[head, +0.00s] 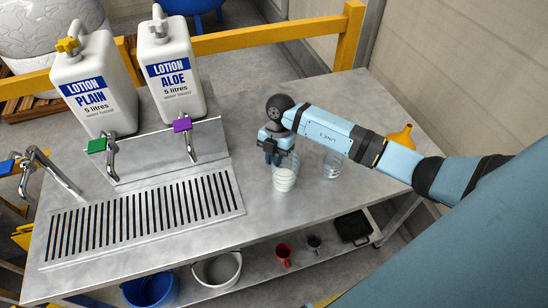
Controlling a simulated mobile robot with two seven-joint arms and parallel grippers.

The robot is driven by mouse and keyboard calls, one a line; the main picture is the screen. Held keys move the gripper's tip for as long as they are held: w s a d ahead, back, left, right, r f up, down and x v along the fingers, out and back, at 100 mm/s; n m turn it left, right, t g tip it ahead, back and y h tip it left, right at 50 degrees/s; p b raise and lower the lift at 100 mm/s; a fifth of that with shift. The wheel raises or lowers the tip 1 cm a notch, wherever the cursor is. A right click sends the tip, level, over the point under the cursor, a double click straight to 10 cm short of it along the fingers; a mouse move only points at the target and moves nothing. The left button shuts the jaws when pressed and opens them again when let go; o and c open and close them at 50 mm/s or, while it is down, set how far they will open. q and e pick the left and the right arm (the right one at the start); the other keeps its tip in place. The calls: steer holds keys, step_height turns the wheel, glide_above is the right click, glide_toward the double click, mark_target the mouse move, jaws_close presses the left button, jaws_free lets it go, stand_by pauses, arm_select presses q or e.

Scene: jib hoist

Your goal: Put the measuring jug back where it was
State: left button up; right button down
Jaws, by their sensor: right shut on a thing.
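The measuring jug (284,180) is a small clear vessel with white contents in its lower part. It is upright at the middle of the steel bench, right of the slotted drip grate. My right gripper (277,158) comes down over it from above and is shut on its upper part, hiding some of the rim. I cannot tell whether the jug's base touches the bench. My left gripper is not in view.
Another clear vessel (332,167) stands just right, partly behind my right forearm. An orange funnel (402,136) is farther right. Two lotion containers, plain (95,85) and aloe (172,70), stand behind the grate (145,218). The front right bench top is clear.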

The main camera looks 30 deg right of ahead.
steer(key=c, duration=1.1)
jaws_free()
steer(key=shift+f, duration=0.1)
steer(key=shift+c, duration=0.2)
